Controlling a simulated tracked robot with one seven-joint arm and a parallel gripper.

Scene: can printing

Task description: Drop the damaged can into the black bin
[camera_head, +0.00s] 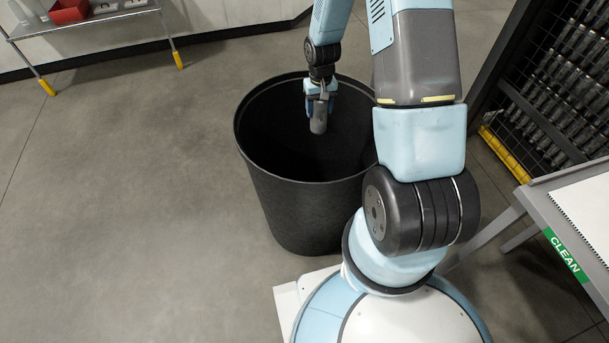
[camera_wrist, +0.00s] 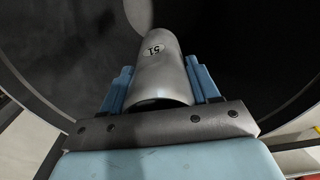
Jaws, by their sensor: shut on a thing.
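The black bin (camera_head: 300,210) stands on the floor in front of my base, and its top is open. My gripper (camera_head: 319,104) is over the bin's opening and points down. It is shut on a grey can (camera_head: 318,122). In the wrist view the silver can (camera_wrist: 160,70) sits between the two blue fingers of my gripper (camera_wrist: 160,88) and carries a round label reading 51. The bin's dark inside and rim (camera_wrist: 285,110) surround the can there. I cannot tell any damage on the can from these views. The bin's bottom is dark.
A table with a green CLEAN label (camera_head: 566,255) stands at the right. A dark mesh rack (camera_head: 560,80) is at the upper right. A metal shelf (camera_head: 85,20) with a red bin (camera_head: 68,11) is at the upper left. The floor on the left is clear.

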